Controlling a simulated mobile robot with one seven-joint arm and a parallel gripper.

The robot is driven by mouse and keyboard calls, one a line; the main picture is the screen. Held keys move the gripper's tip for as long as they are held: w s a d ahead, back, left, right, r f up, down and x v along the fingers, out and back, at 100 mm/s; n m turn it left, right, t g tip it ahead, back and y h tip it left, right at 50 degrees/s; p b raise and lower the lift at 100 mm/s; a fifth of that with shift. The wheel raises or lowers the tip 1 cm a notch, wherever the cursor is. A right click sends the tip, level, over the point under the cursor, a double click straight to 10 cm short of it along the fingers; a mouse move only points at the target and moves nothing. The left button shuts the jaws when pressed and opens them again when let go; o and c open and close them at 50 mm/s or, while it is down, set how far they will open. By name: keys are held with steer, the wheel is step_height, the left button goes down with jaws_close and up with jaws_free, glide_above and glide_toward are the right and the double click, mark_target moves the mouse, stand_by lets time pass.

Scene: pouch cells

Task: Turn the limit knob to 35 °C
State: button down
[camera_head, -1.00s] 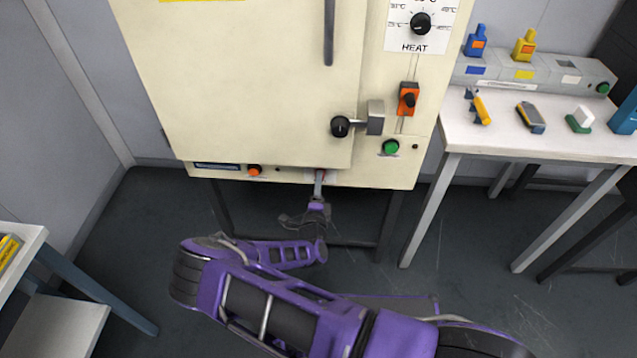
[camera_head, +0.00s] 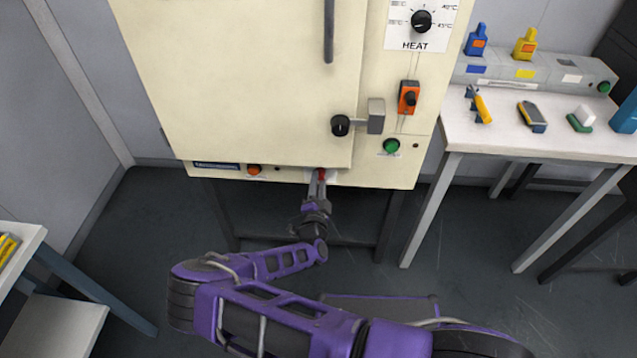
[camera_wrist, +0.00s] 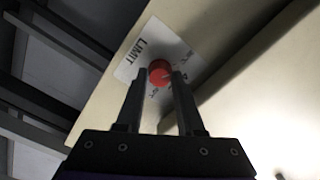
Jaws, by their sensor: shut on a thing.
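The limit knob is a small red round knob (camera_wrist: 160,73) on a white plate marked LIMIT (camera_wrist: 128,66), which looks tilted in the wrist view. In the head view the red knob (camera_head: 322,174) sits on the lower front edge of the cream oven (camera_head: 260,110). My gripper (camera_wrist: 157,78) has a finger on each side of the knob and is shut on it. In the head view my gripper (camera_head: 318,186) reaches up to the panel from below. The fingers hide part of the scale, and I cannot read the knob's setting.
A HEAT dial (camera_head: 421,21), an orange switch (camera_head: 408,98), a green button (camera_head: 391,146) and a black door latch knob (camera_head: 340,126) are on the oven. An orange button (camera_head: 254,170) is left of the limit knob. A white table (camera_head: 540,140) with tools stands right.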

stand_by(0.4)
steer(key=c, duration=0.5)
jaws_free()
steer(key=s, duration=0.5)
steer(key=s+p, duration=0.1)
steer(key=s, duration=1.1)
steer(key=shift+s+a+p, duration=0.25)
steer(key=shift+a+p, duration=0.05)
steer(key=shift+p, duration=0.1)
